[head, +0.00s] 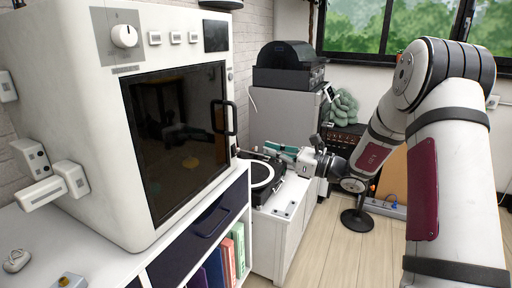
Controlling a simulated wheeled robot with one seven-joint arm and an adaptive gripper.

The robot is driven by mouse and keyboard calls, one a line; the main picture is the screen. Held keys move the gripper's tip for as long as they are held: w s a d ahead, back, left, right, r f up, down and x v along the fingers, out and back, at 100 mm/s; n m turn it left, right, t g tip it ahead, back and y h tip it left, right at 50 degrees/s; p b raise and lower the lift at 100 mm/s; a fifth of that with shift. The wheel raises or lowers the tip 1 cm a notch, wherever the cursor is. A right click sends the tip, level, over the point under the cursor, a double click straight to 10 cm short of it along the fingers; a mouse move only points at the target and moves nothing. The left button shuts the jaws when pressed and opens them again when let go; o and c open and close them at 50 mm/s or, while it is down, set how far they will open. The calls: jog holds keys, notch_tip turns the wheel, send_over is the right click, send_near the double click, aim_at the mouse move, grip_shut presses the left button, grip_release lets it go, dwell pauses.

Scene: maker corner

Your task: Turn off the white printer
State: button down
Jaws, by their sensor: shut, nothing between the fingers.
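A large white boxy machine (85,120), which looks like the white printer, stands on the white shelf unit at the left. Its front has a dark glass door (178,130) with a black handle (223,117). Above the door are a round white knob (124,36), a row of small white buttons (176,38) and a dark display (215,36). The door is shut; I cannot tell whether the machine is on. My gripper (267,149), with teal fingers, is shut and empty. It points left, to the right of the door handle and above a turntable, apart from the controls.
The black-and-white turntable (262,176) sits on a low white cabinet (272,240) below my gripper. A grey cabinet (270,110) bears a black device (288,66) behind. Small white blocks (40,193) stick out at the machine's left.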

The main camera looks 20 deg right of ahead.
jog(key=shift+r+p+v, duration=0.15)
jog(key=shift+r+v, duration=0.05)
jog(key=shift+v, duration=0.9)
jog(key=shift+r+p+v, duration=0.15)
jog(key=shift+r+v, duration=0.1)
jog(key=shift+v, duration=0.85)
jog(key=s+a+r+n+g, duration=0.3)
jog(key=s+a+n+g, duration=0.25)
jog(key=s+a, duration=0.2)
jog(key=s+a+r+n+g, duration=0.3)
jog(key=s+a+n+g, duration=0.25)
jog(key=a, duration=0.35)
jog(key=s+a+n+g+h, duration=0.35)
jog(key=s+n, duration=0.35)
jog(key=s, duration=0.8)
jog(key=s+d+f+n+t+h, duration=0.1)
jog(key=s+d+f+n+h, duration=0.1)
jog(key=s+d+n+h, duration=0.45)
jog(key=s+d+f+n+t+h, duration=0.1)
jog(key=s+d+f+n+h, duration=0.15)
jog(key=s, duration=0.75)
notch_tip(320, 180, up, 24)
jog(key=t+p, duration=0.3)
jog(key=p, duration=1.8)
jog(key=shift+d+f+h, duration=0.2)
jog(key=shift+d+h, duration=0.15)
jog(key=shift+h, duration=0.1)
jog(key=shift+w, duration=0.1)
